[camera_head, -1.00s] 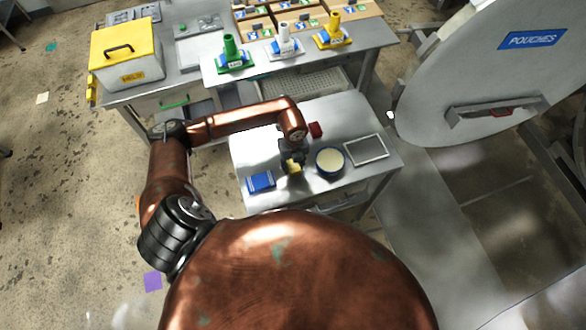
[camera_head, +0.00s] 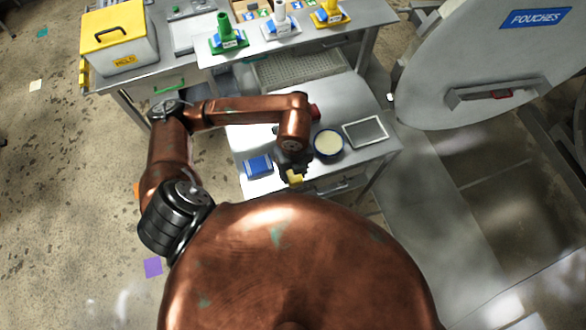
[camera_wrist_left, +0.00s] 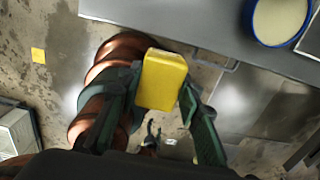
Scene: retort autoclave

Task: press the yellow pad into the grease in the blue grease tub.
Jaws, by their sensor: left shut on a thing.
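The yellow pad (camera_head: 295,177) is held in my left gripper (camera_head: 293,171), near the front edge of the small steel table. In the left wrist view the pad (camera_wrist_left: 162,80) sits between the two dark green fingers of the gripper (camera_wrist_left: 160,92), which are shut on it. The blue grease tub (camera_head: 328,144) stands on the table to the right of the gripper, full of pale cream grease. The tub (camera_wrist_left: 279,20) also shows at the top right of the wrist view, apart from the pad.
On the small table (camera_head: 270,108) a blue box (camera_head: 258,167) lies left of the gripper. A framed grey tray (camera_head: 365,132) lies right of the tub. A red object (camera_head: 315,111) is partly behind my arm. The large round door (camera_head: 480,60) stands at the right.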

